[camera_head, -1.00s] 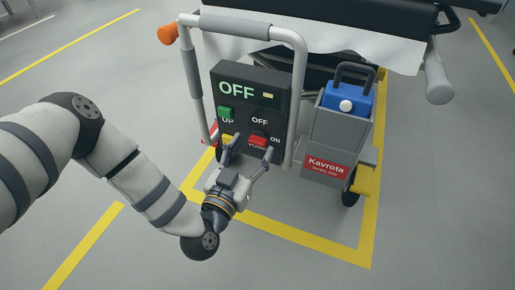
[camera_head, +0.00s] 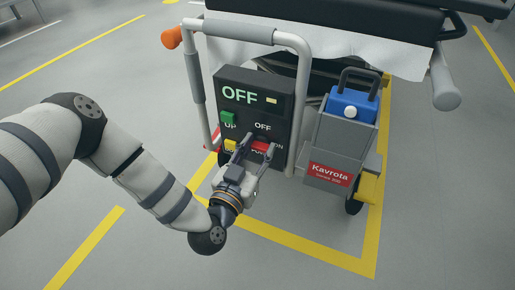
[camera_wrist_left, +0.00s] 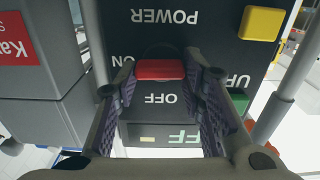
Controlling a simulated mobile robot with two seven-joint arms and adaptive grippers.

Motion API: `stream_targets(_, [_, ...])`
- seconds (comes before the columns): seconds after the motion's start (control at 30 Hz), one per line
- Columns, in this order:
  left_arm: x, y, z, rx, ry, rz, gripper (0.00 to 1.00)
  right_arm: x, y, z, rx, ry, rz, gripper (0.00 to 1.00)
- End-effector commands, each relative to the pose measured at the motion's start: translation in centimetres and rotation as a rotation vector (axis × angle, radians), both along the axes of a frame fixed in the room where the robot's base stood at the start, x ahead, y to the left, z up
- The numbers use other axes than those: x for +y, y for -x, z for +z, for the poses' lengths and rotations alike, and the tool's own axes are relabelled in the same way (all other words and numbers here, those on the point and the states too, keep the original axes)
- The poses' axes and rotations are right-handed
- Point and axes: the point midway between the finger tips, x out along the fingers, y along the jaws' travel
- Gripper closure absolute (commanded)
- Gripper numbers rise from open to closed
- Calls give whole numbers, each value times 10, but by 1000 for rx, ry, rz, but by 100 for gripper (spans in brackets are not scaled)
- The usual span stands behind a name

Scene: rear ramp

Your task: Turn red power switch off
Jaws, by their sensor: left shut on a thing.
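The red power switch (camera_head: 264,147) is on the dark control panel (camera_head: 283,104), below the OFF label and beside the ON label. The panel's display (camera_head: 240,95) reads OFF. My left gripper (camera_head: 256,150) is at the panel front with its fingers shut on the red switch. In the left wrist view, which shows the panel upside down, the red switch (camera_wrist_left: 160,69) lies crosswise between the two fingertips. The fingers partly hide the ON label. My right gripper is not in view.
A green button (camera_head: 227,118) and a yellow button (camera_head: 231,146) sit left of the switch. A grey frame tube (camera_head: 303,80) stands close to the panel's right. The grey Kavrota unit (camera_head: 345,140) stands further right. The floor in front is clear.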

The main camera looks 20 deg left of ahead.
Motion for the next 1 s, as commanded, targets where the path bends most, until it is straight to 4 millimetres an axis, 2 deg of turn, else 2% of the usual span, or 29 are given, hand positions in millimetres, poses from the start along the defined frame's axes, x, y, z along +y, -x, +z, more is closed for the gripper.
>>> stream_targets(0.27, [1,0,3,5,169,0,91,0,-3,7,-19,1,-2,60])
stream_targets(1.0, [4,0,0,31,869,-2,91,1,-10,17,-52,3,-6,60])
